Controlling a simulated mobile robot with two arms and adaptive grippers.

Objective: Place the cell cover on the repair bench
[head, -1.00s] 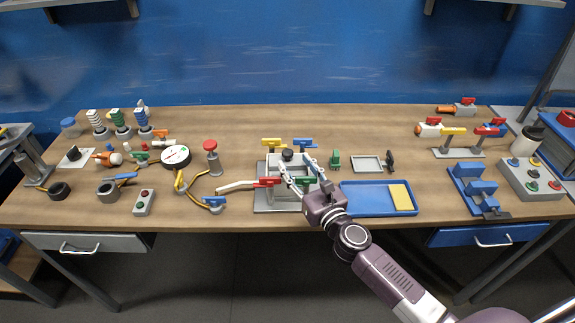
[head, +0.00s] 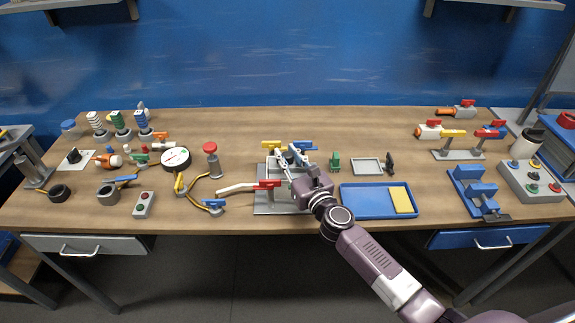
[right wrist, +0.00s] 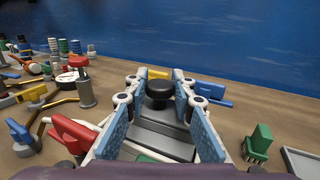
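The cell cover (right wrist: 150,135) is a grey stepped lid with a round black knob (right wrist: 160,92) on top. It sits on the cell assembly (head: 264,202) at the middle of the wooden table, among coloured valve handles. My right gripper (head: 287,152) is over the cell, its fingers pointing away from me. In the right wrist view, its two blue-padded fingers (right wrist: 158,80) stand apart on either side of the knob, with small gaps visible. In the head view my gripper hides most of the cover. My left gripper is not in view. I cannot tell which surface is the repair bench.
A blue tray (head: 365,207) with a yellow pad (head: 401,199) lies right of the cell. A red-handled valve (head: 268,184), a blue-handled valve (head: 300,146) and a green block (head: 335,160) stand close by. A red-topped post (head: 211,158) stands to the left. Bare tabletop lies behind.

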